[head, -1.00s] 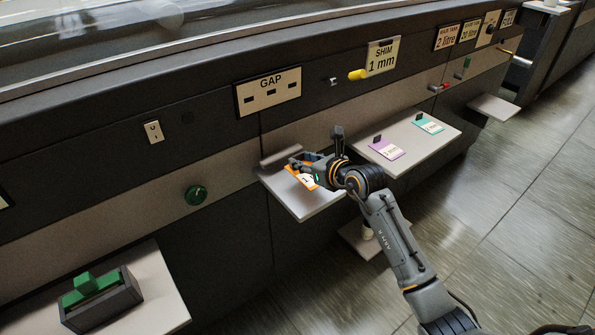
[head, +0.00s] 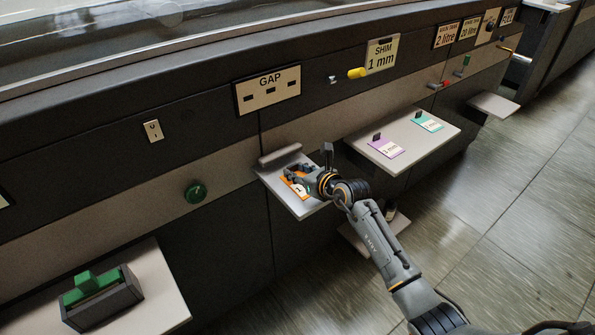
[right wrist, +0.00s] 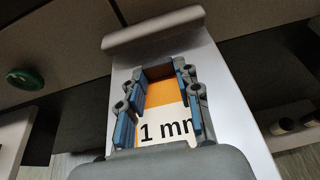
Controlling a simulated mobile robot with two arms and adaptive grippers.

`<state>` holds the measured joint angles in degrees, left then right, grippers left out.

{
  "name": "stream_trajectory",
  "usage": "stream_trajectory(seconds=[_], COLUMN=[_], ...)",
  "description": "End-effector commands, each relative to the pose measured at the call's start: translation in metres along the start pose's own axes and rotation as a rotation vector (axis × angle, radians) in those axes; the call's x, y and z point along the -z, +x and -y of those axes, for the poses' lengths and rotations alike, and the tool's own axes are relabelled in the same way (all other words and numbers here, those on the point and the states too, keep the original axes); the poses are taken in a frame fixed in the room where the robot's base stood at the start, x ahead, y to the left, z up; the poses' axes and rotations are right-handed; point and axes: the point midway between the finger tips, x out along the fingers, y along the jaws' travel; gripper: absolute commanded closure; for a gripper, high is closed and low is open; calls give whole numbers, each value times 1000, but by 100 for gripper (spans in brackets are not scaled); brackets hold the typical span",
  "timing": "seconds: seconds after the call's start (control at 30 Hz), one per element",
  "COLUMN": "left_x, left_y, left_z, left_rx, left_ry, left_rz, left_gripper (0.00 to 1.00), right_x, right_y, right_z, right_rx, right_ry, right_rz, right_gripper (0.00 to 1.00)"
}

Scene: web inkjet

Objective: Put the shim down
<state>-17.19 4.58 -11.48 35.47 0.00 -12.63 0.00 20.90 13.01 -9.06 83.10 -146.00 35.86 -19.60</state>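The shim is an orange plate (head: 287,188) with a white label. It is at the small grey shelf (head: 310,211) below the GAP sign. In the right wrist view the orange plate (right wrist: 166,95) shows its "1 mm" label and a dark tab at its far end. My left gripper is not in view.
A raised grey bar (head: 280,155) runs along the shelf's back edge. A wider shelf (head: 405,140) to the right bears a purple plate (head: 385,149) and a teal plate (head: 428,123). A green and dark block (head: 100,295) stands on the left shelf.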

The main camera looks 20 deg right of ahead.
Motion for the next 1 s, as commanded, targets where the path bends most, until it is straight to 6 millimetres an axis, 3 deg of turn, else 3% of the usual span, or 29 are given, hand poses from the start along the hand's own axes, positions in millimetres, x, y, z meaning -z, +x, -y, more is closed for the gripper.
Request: stream_trajectory(seconds=[0.03, 0.1, 0.53, 0.67, 1.0], left_x=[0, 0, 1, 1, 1], left_y=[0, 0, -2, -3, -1], left_z=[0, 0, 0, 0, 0], left_rx=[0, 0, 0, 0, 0], left_ry=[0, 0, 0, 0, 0], left_rz=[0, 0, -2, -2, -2], left_gripper=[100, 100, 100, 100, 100], right_x=[0, 1, -2, -2, -2], right_y=[0, 0, -6, -24, -90], right_z=[0, 0, 0, 0, 0], right_rx=[0, 0, 0, 0, 1], right_ry=[0, 0, -1, -2, -2], right_rz=[-1, -2, -2, -1, -2], right_gripper=[57, 44, 44, 44, 44])
